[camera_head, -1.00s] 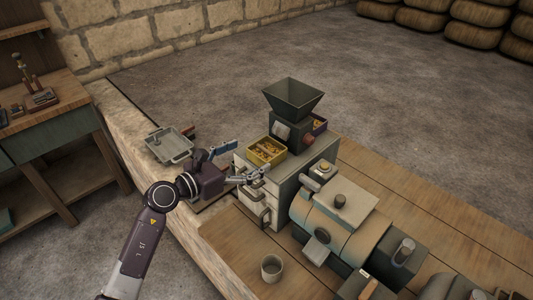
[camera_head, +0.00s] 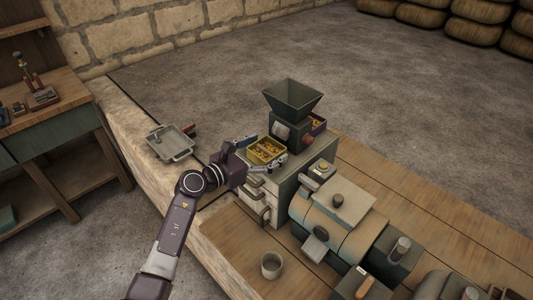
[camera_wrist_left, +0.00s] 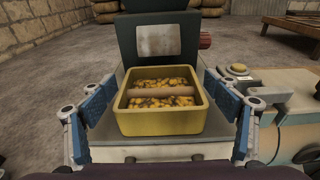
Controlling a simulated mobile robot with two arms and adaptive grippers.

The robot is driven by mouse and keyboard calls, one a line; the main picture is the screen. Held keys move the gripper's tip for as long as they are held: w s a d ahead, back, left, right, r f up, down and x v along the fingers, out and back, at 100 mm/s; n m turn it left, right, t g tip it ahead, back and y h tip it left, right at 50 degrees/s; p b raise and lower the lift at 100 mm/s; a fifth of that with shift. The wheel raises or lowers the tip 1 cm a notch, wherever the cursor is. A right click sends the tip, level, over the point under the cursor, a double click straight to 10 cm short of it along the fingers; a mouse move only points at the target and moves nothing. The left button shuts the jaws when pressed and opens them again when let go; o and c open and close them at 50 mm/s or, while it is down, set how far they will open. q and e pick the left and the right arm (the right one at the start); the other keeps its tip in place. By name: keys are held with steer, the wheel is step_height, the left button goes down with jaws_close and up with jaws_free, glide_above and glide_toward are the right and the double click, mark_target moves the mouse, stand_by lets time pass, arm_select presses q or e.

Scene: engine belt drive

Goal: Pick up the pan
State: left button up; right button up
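A yellow rectangular pan (camera_head: 268,150) with small orange-yellow pieces inside and a bar across its middle sits on the light top of the machine, below the hopper. It fills the middle of the left wrist view (camera_wrist_left: 160,122). My left gripper (camera_head: 263,153) is open, with one blue-padded finger on either side of the yellow pan. In the left wrist view, gaps show between both fingers and its walls. A grey shallow pan (camera_head: 171,142) with a handle lies on the stone ledge at the left, apart from the gripper. My right gripper is not in view.
The dark hopper (camera_head: 292,98) rises just behind the yellow pan. A second small box (camera_head: 318,124) of yellow pieces stands right of the hopper. A drum-shaped engine (camera_head: 340,216) is at the right. A cup (camera_head: 271,266) stands on the wooden bench top.

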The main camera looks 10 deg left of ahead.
mark_target(266, 150)
arm_select(q)
steer(key=c, duration=1.1)
steer(key=shift+r, duration=0.15)
steer(key=shift+s+a+r+b, duration=0.1)
steer(key=shift+s+r+b, duration=0.05)
steer(key=shift+b, duration=0.15)
step_height(266, 150, up, 6)
steer(key=shift+s+f+b+v, duration=0.1)
steer(key=shift+f+b+v, duration=0.7)
steer(key=shift+v, duration=2.45)
steer(key=shift+s+f+b+v, duration=0.1)
steer(key=shift+b+v, duration=1.45)
steer(key=shift+v, duration=1.7)
steer(key=shift+s+f+b+v, duration=0.1)
steer(key=shift+f+b+v, duration=0.3)
steer(key=shift+b+v, duration=1.8)
